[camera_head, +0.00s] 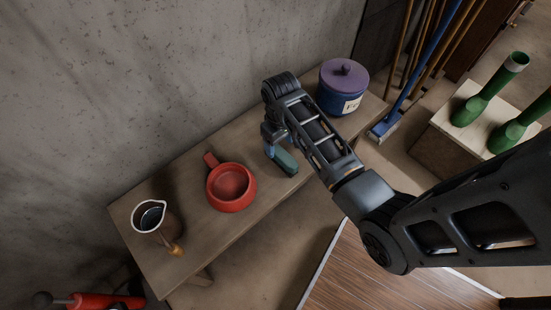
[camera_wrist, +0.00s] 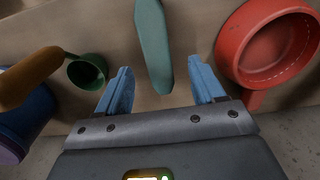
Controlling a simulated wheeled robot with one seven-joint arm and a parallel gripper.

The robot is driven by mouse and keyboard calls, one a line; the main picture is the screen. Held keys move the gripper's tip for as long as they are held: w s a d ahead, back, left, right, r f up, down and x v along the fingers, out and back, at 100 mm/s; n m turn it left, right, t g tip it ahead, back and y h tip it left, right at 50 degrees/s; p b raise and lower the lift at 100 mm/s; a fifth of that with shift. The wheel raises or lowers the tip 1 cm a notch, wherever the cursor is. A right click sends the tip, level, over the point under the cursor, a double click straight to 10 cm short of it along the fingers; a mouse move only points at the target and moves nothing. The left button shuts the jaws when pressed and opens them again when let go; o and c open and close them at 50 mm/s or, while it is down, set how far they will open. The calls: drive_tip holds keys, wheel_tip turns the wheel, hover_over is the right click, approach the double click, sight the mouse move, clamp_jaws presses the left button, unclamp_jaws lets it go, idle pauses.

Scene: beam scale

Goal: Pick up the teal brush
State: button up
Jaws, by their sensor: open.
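The teal brush (camera_head: 285,161) lies on the wooden bench, partly hidden by my arm in the head view. In the wrist view the teal brush (camera_wrist: 153,45) points lengthwise toward my gripper, and its near end lies between the fingertips in the picture. My gripper (camera_wrist: 160,85) is open, with a blue finger on each side of the brush and visible gaps on both sides. In the head view my gripper (camera_head: 268,140) is at the brush's wall-side end, mostly hidden by my wrist.
On the bench (camera_head: 225,232), a red pan (camera_head: 231,203) stands left of the brush and a brown jug (camera_head: 141,217) farther left. A blue jar with a purple lid (camera_head: 340,100) stands to the right. A green cup (camera_wrist: 88,72) shows in the wrist view. The wall is close behind.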

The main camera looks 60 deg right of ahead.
sight(281, 152)
drive_tip(key=f, duration=0.3)
drive_tip(key=f+b, duration=0.1)
drive_tip(key=f, duration=0.3)
drive_tip(key=shift+s+d+f+b, duration=0.1)
drive_tip(key=shift+s+f+b, duration=0.1)
drive_tip(key=shift+f+b, duration=0.1)
drive_tip(key=shift+r, duration=0.1)
drive_tip(key=c, duration=1.3)
drive_tip(key=shift+o, duration=0.2)
wheel_tip(281, 152, up, 10)
drive_tip(key=shift+p, duration=1.15)
